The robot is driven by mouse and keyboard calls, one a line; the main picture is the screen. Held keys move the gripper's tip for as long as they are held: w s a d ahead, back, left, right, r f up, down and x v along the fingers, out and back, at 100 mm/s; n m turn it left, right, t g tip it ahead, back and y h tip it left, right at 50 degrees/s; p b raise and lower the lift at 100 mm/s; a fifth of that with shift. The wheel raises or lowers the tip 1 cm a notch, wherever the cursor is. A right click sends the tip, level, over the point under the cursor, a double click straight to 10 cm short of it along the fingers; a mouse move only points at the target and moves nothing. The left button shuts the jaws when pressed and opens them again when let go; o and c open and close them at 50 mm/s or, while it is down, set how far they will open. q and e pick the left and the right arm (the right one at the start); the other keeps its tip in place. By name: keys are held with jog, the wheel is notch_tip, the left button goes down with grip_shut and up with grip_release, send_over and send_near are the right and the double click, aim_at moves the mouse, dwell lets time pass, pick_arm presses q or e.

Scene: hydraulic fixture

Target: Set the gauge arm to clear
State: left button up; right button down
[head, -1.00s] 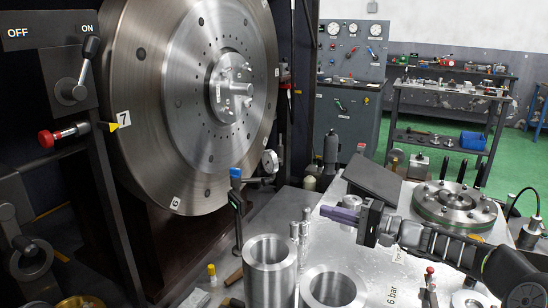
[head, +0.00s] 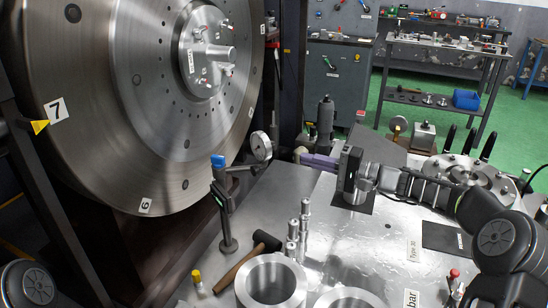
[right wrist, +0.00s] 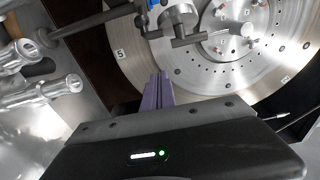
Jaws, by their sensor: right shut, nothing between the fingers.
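The gauge (head: 261,146) is a round dial on a thin arm (head: 240,168) near the face of the big steel disc (head: 130,90). The arm comes off an upright stand (head: 226,215) with a blue knob (head: 217,161) on top. My right gripper (head: 306,160) is to the right of the gauge and apart from it, its purple fingers shut with nothing between them. In the right wrist view the fingers (right wrist: 158,92) point toward the disc, and the blue part and a grey clamp-like piece (right wrist: 182,22) show above them. My left gripper is not in view.
Several steel pins (head: 299,228), a hammer (head: 245,262) and hollow cylinders (head: 271,282) stand or lie on the metal table near the stand. A flanged disc (head: 465,178) sits at the right. The tabletop (head: 335,235) has bare room in the middle.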

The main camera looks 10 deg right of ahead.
jog(key=x, duration=1)
jog(key=s, duration=0.2)
jog(key=s+a, duration=0.1)
jog(key=shift+s+a, duration=0.15)
jog(key=shift+s, duration=0.25)
jog(key=s+b, duration=0.2)
jog(key=b, duration=0.1)
jog(key=s+b, duration=0.1)
jog(key=shift+s+a+f+b, duration=0.1)
jog(key=shift+s+a+b, duration=0.25)
jog(key=shift+s, duration=0.05)
